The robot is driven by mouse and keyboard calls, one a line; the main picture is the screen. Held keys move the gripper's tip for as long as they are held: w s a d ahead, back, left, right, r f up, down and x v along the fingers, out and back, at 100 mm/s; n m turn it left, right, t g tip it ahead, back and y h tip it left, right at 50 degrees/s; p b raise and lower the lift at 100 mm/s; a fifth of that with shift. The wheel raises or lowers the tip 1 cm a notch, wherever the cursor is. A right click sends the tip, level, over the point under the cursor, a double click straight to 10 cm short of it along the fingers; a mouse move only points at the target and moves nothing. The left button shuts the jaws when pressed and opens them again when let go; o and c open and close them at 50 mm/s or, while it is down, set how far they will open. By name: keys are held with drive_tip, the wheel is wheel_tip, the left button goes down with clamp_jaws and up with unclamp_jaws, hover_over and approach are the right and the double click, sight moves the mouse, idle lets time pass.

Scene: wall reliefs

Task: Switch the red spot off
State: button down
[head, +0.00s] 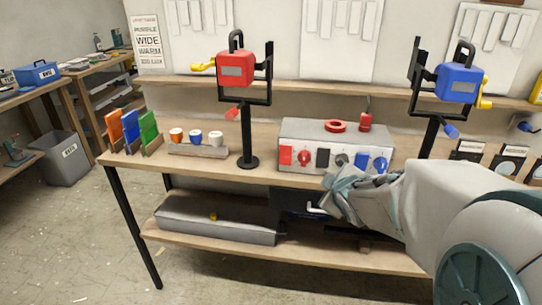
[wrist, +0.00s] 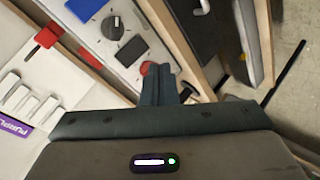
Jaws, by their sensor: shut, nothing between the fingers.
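The red spot (head: 236,68) is a red lamp on a black stand at the left of the bench, with a yellow handle and a red knob below. A grey control box (head: 300,130) stands on the bench to its right. Its front carries a red rocker (head: 286,155), a red knob (head: 304,158), dark controls in the middle and blue ones at the right. My gripper (head: 333,182) is shut and empty, low in front of the box. In the wrist view, my closed fingers (wrist: 158,82) point at the panel (wrist: 120,70) near a red part they partly hide.
A blue spot (head: 460,82) on a stand is at the right. A red ring (head: 335,126) and a red part (head: 365,121) are on the box top. Small cups (head: 196,136) and coloured boards stand at the left. A shelf (head: 330,250) runs below the bench.

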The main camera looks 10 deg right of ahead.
drive_tip(key=w+a+f+n+t+y+b, duration=0.3)
drive_tip(key=n+y, duration=0.6)
drive_tip(key=n, duration=0.3)
drive_tip(key=shift+w+a+f+t+b, duration=0.4)
drive_tip(key=shift+w+f+b, duration=0.15)
drive_tip(key=shift+f+b, duration=0.25)
drive_tip(key=shift+w, duration=0.1)
drive_tip(key=p, duration=0.1)
approach(282, 164)
drive_tip(key=a+r+x, duration=0.1)
drive_tip(key=x, duration=0.4)
drive_tip(key=shift+w+d+f, duration=0.25)
drive_tip(key=shift+w+f, duration=0.2)
drive_tip(key=shift+f, duration=0.2)
drive_tip(key=shift+f, duration=0.1)
